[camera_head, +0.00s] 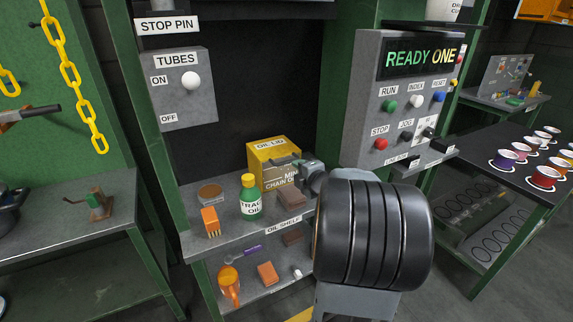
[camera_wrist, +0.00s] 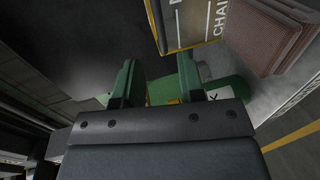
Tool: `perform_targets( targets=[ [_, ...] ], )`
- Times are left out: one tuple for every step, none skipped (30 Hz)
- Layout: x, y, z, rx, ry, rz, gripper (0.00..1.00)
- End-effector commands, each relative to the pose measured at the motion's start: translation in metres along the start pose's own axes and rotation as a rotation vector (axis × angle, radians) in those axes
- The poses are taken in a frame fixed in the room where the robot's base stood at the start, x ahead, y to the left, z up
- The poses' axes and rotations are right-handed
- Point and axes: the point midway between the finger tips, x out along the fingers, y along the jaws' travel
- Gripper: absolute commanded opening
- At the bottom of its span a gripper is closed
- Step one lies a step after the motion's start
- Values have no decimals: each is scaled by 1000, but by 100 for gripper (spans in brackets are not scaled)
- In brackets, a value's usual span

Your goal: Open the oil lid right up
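The yellow oil tin (camera_head: 259,174) stands at the back of the oil shelf, with an "OIL LID" label (camera_head: 270,144) at its top and a dark handle-like piece (camera_head: 284,161) below the label. How far the lid stands open is hard to tell. My gripper (camera_head: 309,176) is at the tin's right side, partly hidden by my arm; contact cannot be judged. In the wrist view my gripper (camera_wrist: 158,82) has its two green fingers apart, with no held object visible between them. The tin's lettered side (camera_wrist: 198,20) shows beyond the fingers at the top.
A green track oil bottle (camera_head: 250,200) stands in front of the tin. A brown block (camera_head: 291,197), an orange brush (camera_head: 210,222) and a round tin (camera_head: 210,192) share the shelf (camera_head: 225,238). The control panel (camera_head: 385,105) rises at the right.

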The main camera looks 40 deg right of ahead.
Motion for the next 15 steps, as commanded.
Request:
perform_targets(
  targets=[
    [12,-2,-2,1,4,-3,36],
    [18,-1,-1,2,3,-3,36],
    [25,-1,-1,1,3,-3,36],
    [31,-1,-1,2,3,-2,36],
    [36,-1,-1,2,2,-3,36],
    [43,-1,-1,2,2,-3,36],
    [48,-1,-1,2,2,-3,36],
    [53,-1,-1,1,1,-2,36],
    [59,-1,-1,1,1,-2,36],
    [63,-1,-1,2,1,-2,36],
    [67,0,-1,2,1,-2,36],
    [71,-1,-1,3,0,-3,36],
    [74,0,0,2,0,-2,36],
    [77,0,0,2,0,-2,36],
    [80,0,0,2,-1,-2,36]
  ],
)
